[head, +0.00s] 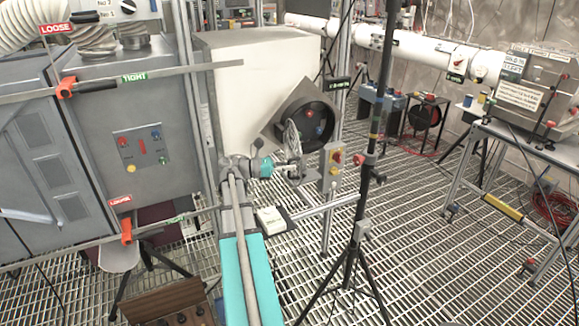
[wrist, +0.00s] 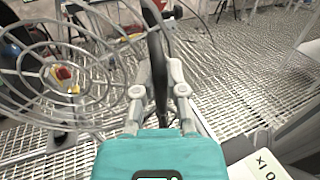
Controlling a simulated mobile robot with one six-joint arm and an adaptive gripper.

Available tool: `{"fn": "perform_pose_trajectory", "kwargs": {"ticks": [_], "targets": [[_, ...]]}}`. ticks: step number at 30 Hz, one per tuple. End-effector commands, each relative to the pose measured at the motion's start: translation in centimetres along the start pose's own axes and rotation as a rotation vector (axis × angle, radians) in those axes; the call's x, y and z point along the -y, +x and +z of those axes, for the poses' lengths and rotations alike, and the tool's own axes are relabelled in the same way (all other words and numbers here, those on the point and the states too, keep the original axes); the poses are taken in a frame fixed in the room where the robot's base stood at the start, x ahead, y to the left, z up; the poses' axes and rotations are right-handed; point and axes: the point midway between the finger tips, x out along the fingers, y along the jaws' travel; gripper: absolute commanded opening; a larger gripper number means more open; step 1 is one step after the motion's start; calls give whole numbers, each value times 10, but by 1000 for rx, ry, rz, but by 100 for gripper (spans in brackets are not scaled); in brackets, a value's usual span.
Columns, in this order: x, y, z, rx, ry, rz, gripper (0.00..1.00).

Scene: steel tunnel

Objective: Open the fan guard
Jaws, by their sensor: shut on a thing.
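The fan (head: 318,114) is a dark round opening in a grey square plate on the side of a large white box. The wire fan guard (head: 292,138) shows narrow and nearly edge-on in front of its left part, standing out at an angle. In the wrist view the guard (wrist: 22,75) is a set of concentric wire rings. My gripper (head: 296,164) is at the guard's lower part. In the wrist view my gripper (wrist: 157,92) has its two fingers on either side of a dark curved bar (wrist: 157,50) that appears to belong to the guard. The fingertips' contact is partly hidden.
A control box (head: 331,167) with red and yellow buttons stands just right of my gripper. A black tripod stand (head: 362,200) is farther right. The grating floor (head: 425,235) is mostly clear at right.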

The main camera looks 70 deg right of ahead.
Motion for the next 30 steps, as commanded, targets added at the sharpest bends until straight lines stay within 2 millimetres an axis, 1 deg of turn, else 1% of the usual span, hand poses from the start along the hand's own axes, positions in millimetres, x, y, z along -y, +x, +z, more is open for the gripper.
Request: {"fn": "perform_pose_trajectory", "kwargs": {"ticks": [1, 3, 14, 19, 23, 30], "targets": [[0, 1, 0, -2, 0, -1, 19], [0, 1, 0, -2, 0, -2, 31], [0, 2, 0, -1, 0, -3, 31], [0, -3, 0, 0, 0, -3, 31], [0, -12, 0, 0, 0, -1, 31], [-1, -42, 0, -1, 0, 0, 31]]}}
